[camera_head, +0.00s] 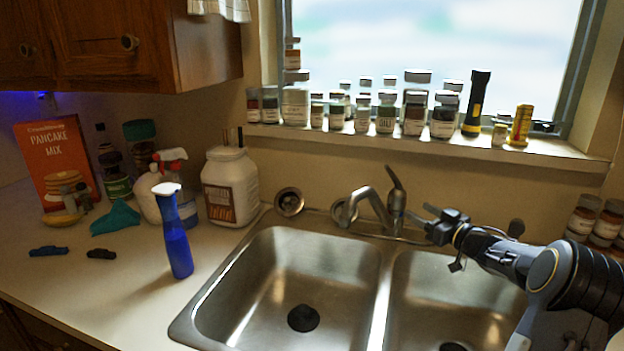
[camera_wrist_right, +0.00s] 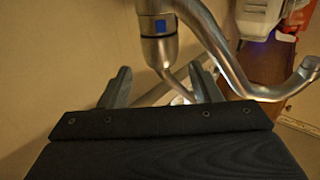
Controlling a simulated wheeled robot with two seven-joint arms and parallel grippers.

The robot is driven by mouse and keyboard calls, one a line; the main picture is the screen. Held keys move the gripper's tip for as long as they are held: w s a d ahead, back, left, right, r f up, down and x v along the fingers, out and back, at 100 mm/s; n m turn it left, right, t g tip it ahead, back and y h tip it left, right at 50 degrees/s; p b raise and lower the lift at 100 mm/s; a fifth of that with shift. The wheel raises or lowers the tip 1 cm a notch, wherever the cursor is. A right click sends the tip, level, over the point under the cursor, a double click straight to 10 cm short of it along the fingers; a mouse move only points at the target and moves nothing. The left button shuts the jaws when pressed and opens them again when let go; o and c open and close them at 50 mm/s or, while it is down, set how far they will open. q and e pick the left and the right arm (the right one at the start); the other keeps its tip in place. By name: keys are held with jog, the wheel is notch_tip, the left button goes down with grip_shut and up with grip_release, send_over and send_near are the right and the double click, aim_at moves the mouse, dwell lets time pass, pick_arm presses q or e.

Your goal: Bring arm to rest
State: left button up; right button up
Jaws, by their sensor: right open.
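My right arm (camera_head: 500,254) reaches in from the right over the right basin of the sink. My right gripper (camera_head: 430,222) is at the faucet (camera_head: 392,207), just right of its base. In the right wrist view the gripper's two fingers (camera_wrist_right: 162,88) are spread apart with nothing held between them. The faucet body and spout (camera_wrist_right: 160,45) show just beyond the fingers; I cannot tell whether they touch. My left gripper is not in view.
A double steel sink (camera_head: 300,265) fills the front middle. A blue spray bottle (camera_head: 174,235) stands on the counter at its left. A white jug (camera_head: 230,187) is behind it. Jars and a flashlight (camera_head: 476,104) line the window sill. More jars (camera_head: 585,217) stand at the right.

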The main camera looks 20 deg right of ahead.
jog(key=s+a+r+m+g+h, duration=0.3)
jog(key=s+a+r+m+h, duration=0.3)
jog(key=a+r, duration=0.3)
jog(key=s+a+f+n+g+y, duration=0.1)
jog(key=s+a+f+g+y, duration=0.1)
jog(key=s+a, duration=0.6)
jog(key=s+a+f+g+y+p, duration=0.1)
jog(key=s+a+f+g+y, duration=0.1)
jog(key=s+a+f+g, duration=0.2)
jog(key=s+a+f+n+g+y, duration=0.1)
jog(key=s+a+f+g+y, duration=0.2)
jog(key=s+a+f, duration=0.5)
jog(key=shift+s+a+f+n+p, duration=0.1)
jog(key=shift+s+a+n+p, duration=0.1)
jog(key=shift+s+a, duration=1.5)
jog(key=shift+s+a+n+p, duration=0.1)
jog(key=shift+s+a+p, duration=0.05)
jog(key=shift+s+a, duration=1.55)
jog(key=shift+s+d, duration=0.2)
jog(key=shift+d, duration=0.1)
